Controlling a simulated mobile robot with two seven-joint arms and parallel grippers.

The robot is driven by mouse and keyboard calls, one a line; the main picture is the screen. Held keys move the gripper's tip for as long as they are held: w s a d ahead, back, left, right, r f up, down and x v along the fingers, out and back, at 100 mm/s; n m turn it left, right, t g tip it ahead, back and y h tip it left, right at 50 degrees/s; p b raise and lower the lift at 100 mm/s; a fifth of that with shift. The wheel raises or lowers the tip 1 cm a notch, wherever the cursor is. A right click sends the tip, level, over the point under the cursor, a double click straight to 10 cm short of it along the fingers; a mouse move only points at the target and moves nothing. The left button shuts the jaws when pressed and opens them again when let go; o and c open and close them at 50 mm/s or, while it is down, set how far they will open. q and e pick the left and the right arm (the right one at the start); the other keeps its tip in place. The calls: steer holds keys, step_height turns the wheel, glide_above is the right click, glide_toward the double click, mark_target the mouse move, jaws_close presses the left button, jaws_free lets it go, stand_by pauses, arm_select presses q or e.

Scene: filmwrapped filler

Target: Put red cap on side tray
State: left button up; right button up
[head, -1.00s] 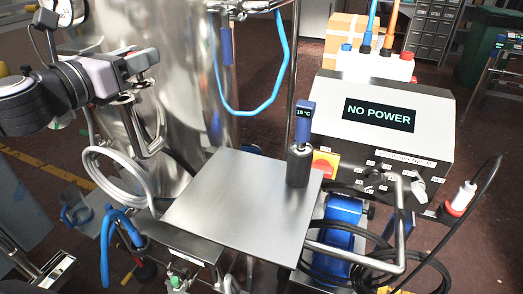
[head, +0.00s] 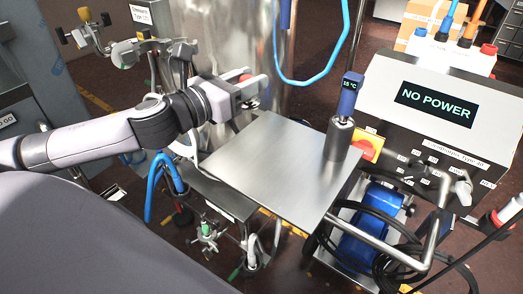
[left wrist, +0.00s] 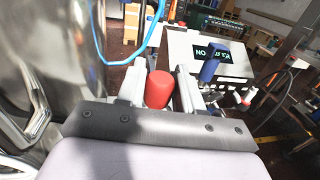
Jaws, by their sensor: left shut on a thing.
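The red cap (left wrist: 158,90) sits between the two fingers of my left gripper (head: 256,84), which is shut on it. In the head view only a small part of the cap (head: 245,77) shows; the fingers hide the rest. The side tray (head: 262,175) is a flat, bare metal plate in the middle of the head view. My left gripper is beyond the tray's far left edge, in front of the shiny steel tank, and appears above the plate's height. My right gripper is not in view.
A grey holder with a blue temperature probe (head: 348,98) stands at the tray's right corner. A box reading NO POWER (head: 435,105) stands to the right, with bottles behind it. The steel tank (head: 215,40) rises behind. Most of the tray top is clear.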

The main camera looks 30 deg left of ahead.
arm_select(q)
step_height(320, 180, down, 13)
steer(key=shift+r+b, duration=0.2)
steer(key=shift+b, duration=0.95)
steer(key=shift+f+b, duration=0.4)
steer(key=shift+f, duration=1.45)
steer(key=shift+f, duration=0.1)
steer(key=shift+f, duration=0.15)
steer(key=o, duration=1.1)
